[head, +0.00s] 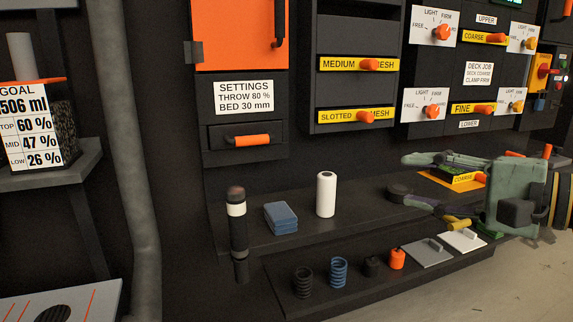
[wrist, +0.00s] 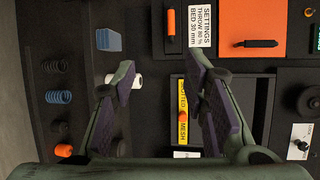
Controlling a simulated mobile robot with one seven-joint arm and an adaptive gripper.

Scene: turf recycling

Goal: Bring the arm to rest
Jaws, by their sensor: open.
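My gripper (head: 404,176) is at the right of the head view, above the black shelf, with its fingers pointing left. In the wrist view my gripper (wrist: 162,70) shows two green fingers with purple pads set well apart. Nothing is between the pads. The white cylinder (head: 326,194) stands upright on the shelf, to the left of the fingers. In the wrist view the white cylinder (wrist: 134,81) lies partly behind the left finger. The rest of my arm is out of view or hidden behind the gripper's body.
The black shelf (head: 300,228) also holds a stack of blue pads (head: 281,218). A lower ledge carries springs, an orange knob (head: 397,258) and flat plates (head: 428,253). Wall panels with orange-handled drawers (head: 359,65) and dials (head: 433,24) stand behind. Open floor shows at the lower right.

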